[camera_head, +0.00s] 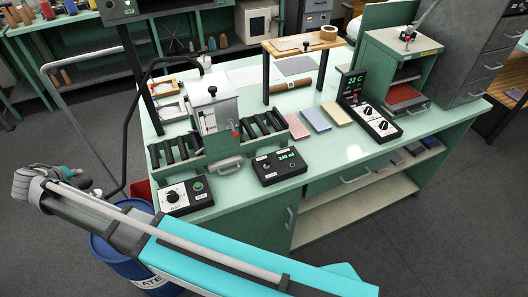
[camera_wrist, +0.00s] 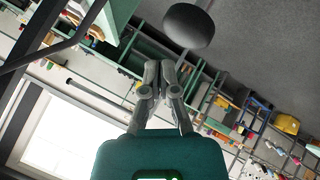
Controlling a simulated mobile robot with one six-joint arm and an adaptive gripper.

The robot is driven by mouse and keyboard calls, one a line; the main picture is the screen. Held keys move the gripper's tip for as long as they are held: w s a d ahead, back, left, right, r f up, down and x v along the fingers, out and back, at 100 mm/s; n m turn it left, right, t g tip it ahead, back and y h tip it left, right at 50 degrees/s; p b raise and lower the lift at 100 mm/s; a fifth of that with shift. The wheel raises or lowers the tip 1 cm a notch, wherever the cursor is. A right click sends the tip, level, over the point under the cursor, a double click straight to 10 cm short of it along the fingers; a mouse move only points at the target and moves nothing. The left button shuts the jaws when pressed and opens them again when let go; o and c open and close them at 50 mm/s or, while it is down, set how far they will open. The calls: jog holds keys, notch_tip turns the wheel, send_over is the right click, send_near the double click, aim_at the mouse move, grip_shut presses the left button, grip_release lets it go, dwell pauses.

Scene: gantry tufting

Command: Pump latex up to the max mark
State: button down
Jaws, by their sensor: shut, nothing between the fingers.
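A blue drum (camera_head: 138,268) with a partly visible "LATEX" label stands on the floor at the bench's left end, partly behind my arm. A grey metal tank (camera_head: 222,122) with a white level gauge (camera_head: 208,121) sits on the green bench. The gauge's marks are too small to read. A black hose (camera_head: 142,85) arches from the tank down toward the drum. My gripper (camera_wrist: 166,68) is shut and empty. In the wrist view a dark round knob (camera_wrist: 188,26) is just beyond the fingertips, apart from them in the picture. What it belongs to is unclear.
Control boxes with dials and displays (camera_head: 279,166) stand along the bench's front edge. Black rollers (camera_head: 175,150) flank the tank. A grey bent tube (camera_head: 75,120) rises left of the bench. Grey floor (camera_head: 45,140) is open at left.

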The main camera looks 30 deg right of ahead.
aim_at(84, 183)
jog(key=shift+r+p, duration=1.65)
jog(key=shift+r, duration=0.3)
jog(key=shift+s, duration=0.15)
